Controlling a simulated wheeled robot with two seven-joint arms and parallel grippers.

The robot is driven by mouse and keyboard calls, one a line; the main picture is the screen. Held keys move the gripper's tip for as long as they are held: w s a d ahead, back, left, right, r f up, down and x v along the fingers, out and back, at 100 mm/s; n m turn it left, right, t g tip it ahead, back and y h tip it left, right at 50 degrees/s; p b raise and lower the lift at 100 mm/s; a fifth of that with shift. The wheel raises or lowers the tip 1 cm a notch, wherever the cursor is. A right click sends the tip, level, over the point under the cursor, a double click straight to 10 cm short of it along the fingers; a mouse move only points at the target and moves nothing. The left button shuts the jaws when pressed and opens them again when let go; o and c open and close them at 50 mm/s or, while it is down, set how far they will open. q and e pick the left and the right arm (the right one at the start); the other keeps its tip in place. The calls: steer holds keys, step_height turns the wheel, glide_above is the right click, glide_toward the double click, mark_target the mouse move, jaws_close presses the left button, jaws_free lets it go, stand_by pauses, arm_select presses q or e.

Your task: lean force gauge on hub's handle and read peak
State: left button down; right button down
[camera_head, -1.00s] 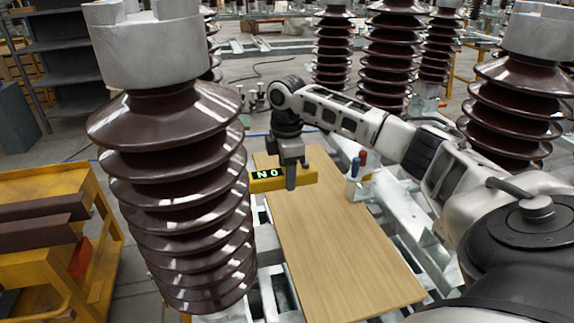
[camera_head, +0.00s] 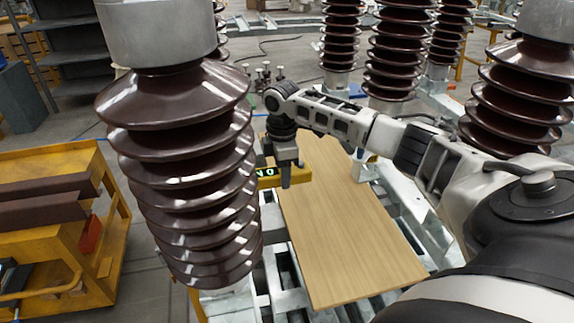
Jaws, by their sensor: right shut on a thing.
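A yellow force gauge (camera_head: 267,182) with a dark display and green characters shows in the head view, just right of the large brown insulator. The insulator's edge covers its left part. A 0 is legible on the display. My right gripper (camera_head: 286,172) points down and is shut on the gauge, holding it over the far left part of the wooden board. I cannot make out the hub or its handle, nor tell whether the gauge touches anything. My left gripper is not in view.
A large brown ribbed insulator (camera_head: 190,150) stands close on the left. The wooden board (camera_head: 345,230) is largely bare, on a grey metal frame (camera_head: 410,205). A yellow cart (camera_head: 70,245) stands at left. More insulators (camera_head: 395,50) stand behind; another (camera_head: 520,100) stands at right.

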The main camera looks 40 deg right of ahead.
steer(key=shift+a, duration=0.1)
stand_by(0.3)
steer(key=shift+w+a+p, duration=0.25)
steer(key=shift+w+a, duration=0.05)
steer(key=shift+a, duration=0.2)
steer(key=shift+w+a+p, duration=0.25)
steer(key=shift+w+a, duration=0.05)
steer(key=shift+a, duration=0.2)
stand_by(1.1)
steer(key=shift+d, duration=0.2)
steer(key=shift+s+d, duration=0.6)
steer(key=shift+d, duration=0.35)
steer(key=shift+s+d, duration=0.55)
steer(key=shift+d, duration=0.4)
steer(key=shift+r, duration=0.1)
step_height(320, 180, up, 15)
stand_by(0.9)
stand_by(1.1)
